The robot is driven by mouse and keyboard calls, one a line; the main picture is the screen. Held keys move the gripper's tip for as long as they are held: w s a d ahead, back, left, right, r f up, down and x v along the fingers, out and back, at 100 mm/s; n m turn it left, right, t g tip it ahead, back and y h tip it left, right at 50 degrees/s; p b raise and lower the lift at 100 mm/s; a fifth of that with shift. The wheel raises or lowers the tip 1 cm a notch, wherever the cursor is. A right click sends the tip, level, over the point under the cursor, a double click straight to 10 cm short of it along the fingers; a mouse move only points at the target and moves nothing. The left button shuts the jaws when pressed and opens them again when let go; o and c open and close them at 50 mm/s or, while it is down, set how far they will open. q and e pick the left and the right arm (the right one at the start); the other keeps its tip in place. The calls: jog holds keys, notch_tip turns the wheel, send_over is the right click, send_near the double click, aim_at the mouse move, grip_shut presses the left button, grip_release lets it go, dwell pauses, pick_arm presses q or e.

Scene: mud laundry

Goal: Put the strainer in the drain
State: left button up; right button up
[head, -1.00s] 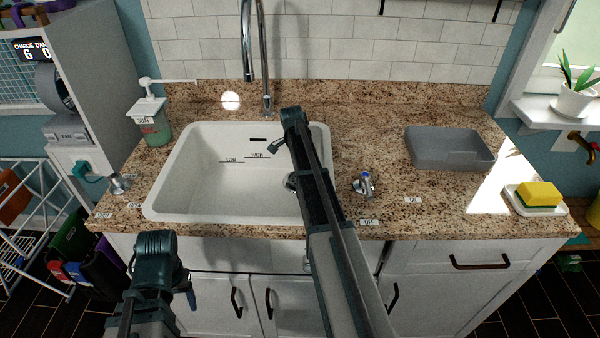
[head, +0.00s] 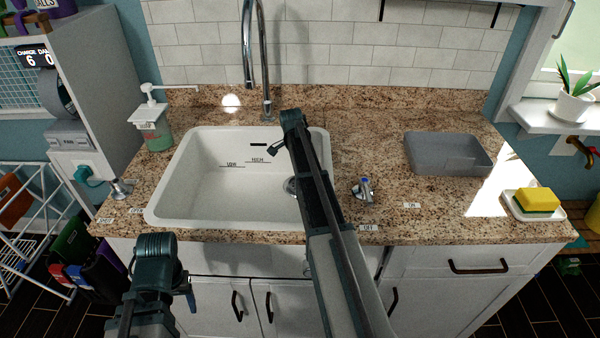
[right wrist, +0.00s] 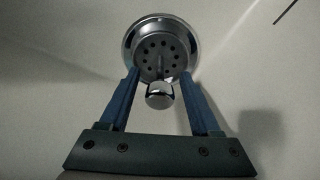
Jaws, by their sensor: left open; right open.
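The metal strainer (right wrist: 160,48), with several holes and a round knob, shows in the right wrist view. It sits at the ring of the drain (right wrist: 131,35) in the white sink (head: 215,205). I cannot tell whether it is fully seated. My right gripper (right wrist: 160,90) is open, with a blue finger on each side of the knob and visible gaps between. In the head view, the drain (head: 290,187) is partly hidden by my right arm, which also hides the right fingers. My left gripper (head: 158,268) hangs in front of the counter, away from the sink, with no object visible in it.
A tall faucet (head: 266,95) stands behind the sink, with a soap dispenser (head: 156,133) at its left. Tap handles (head: 363,190) flank the sink. A grey tub (head: 450,155) and a yellow sponge (head: 537,199) stand on the right counter (head: 390,215).

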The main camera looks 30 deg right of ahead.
jog(key=r+p, duration=0.3)
jog(key=a+r+p, duration=0.1)
jog(key=r+p, duration=0.2)
jog(key=r, duration=0.1)
jog(key=r+p, duration=0.3)
jog(key=p, duration=0.1)
jog(key=shift+w+a+r, duration=0.1)
jog(key=shift+a+r, duration=0.05)
jog(key=shift+r, duration=0.25)
